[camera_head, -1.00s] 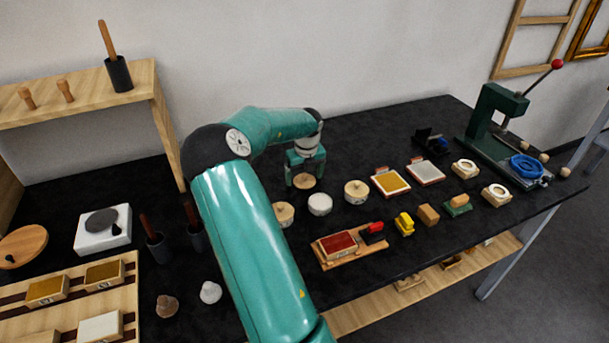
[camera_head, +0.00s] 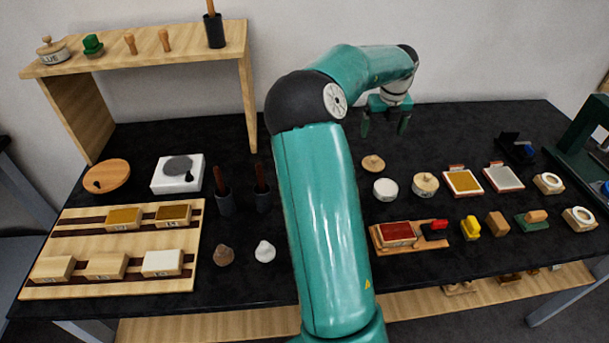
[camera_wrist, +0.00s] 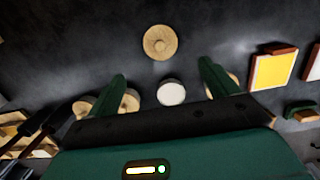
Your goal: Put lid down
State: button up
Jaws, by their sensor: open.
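A round wooden lid (camera_head: 373,163) with a small knob lies flat on the black table, behind an uncovered white jar (camera_head: 385,189). In the wrist view the lid (camera_wrist: 160,42) lies beyond the fingertips, and the white jar (camera_wrist: 171,92) shows between the fingers. A jar with a wooden lid on it (camera_head: 425,184) stands to the right of the white jar. My gripper (camera_head: 385,124) is open and empty, raised above the table near the lid and apart from it. My arm hides part of the table left of the white jar.
Yellow (camera_head: 463,182) and grey (camera_head: 503,178) framed pads and a red pad (camera_head: 394,234) lie to the right. Dark cups with handles (camera_head: 224,200) stand left of my arm, near a slatted wooden rack (camera_head: 60,225). A raised shelf (camera_head: 150,48) is at back left.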

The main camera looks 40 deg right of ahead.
jog(key=s+a+r+n+t+y, duration=0.1)
jog(key=a+r+n, duration=0.2)
jog(key=a+n, duration=0.75)
jog(key=s+a+r+n+t+y, duration=0.1)
jog(key=a+r+n, duration=0.2)
jog(key=a+n, duration=0.7)
jog(key=s+a+r+n+t+y, duration=0.1)
jog(key=a+r+n, duration=0.35)
jog(key=a, duration=0.95)
jog(key=s+a+n+h, duration=0.1)
jog(key=s+a+n, duration=0.4)
jog(key=n, duration=0.3)
jog(key=s+a+f+n+t+h, duration=0.1)
jog(key=s+a+n, duration=0.4)
jog(key=a+n, duration=0.3)
jog(key=shift+a+f+n, duration=0.15)
jog(key=shift+a+n, duration=0.1)
jog(key=shift+n, duration=0.35)
